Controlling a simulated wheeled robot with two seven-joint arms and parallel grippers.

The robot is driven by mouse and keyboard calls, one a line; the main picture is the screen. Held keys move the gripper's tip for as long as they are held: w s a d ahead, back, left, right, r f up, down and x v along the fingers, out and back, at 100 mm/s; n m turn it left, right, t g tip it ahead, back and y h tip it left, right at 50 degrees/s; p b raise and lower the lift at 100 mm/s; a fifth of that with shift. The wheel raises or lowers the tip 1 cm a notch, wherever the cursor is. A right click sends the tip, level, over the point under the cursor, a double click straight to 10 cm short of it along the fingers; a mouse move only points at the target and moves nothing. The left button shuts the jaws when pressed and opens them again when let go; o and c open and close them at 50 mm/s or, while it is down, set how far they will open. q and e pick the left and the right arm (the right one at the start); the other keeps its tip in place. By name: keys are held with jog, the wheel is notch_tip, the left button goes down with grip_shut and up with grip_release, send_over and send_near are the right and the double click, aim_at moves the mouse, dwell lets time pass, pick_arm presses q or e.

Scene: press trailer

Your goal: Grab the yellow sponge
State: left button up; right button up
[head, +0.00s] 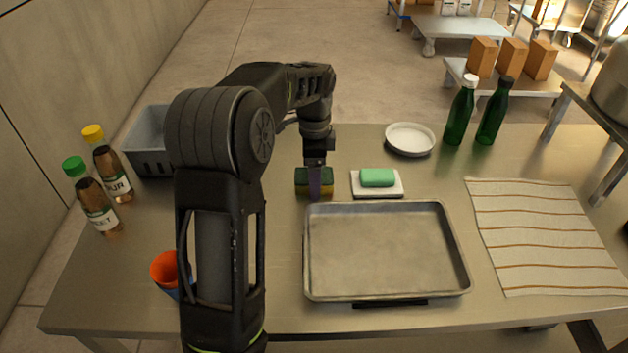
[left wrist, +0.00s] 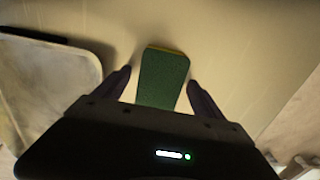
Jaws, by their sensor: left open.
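The yellow sponge (head: 300,181) has a dark green scouring top and yellow lower part. It lies on the metal table just behind the baking tray. My left gripper (head: 315,190) reaches down to it from above and hides part of it in the head view. In the left wrist view the sponge (left wrist: 162,78) shows its green face between the two spread fingers of the left gripper (left wrist: 157,85). There are gaps beside the sponge, and the fingers do not look closed on it. My right gripper is not in view.
The baking tray (head: 385,252) is close in front of the sponge. A white dish (head: 398,191) with a green soap bar (head: 377,177) stands to its right. A grey bin (head: 148,163), bottles (head: 95,204) and an orange cup (head: 165,268) are at left. A striped cloth (head: 545,235) lies at right.

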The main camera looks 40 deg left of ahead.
pick_arm(q)
jog(key=shift+c, duration=0.6)
jog(key=c, duration=1.3)
jog(key=shift+r, duration=0.1)
notch_tip(320, 180, up, 10)
jog(key=shift+f+p, duration=0.1)
jog(key=shift+p, duration=0.3)
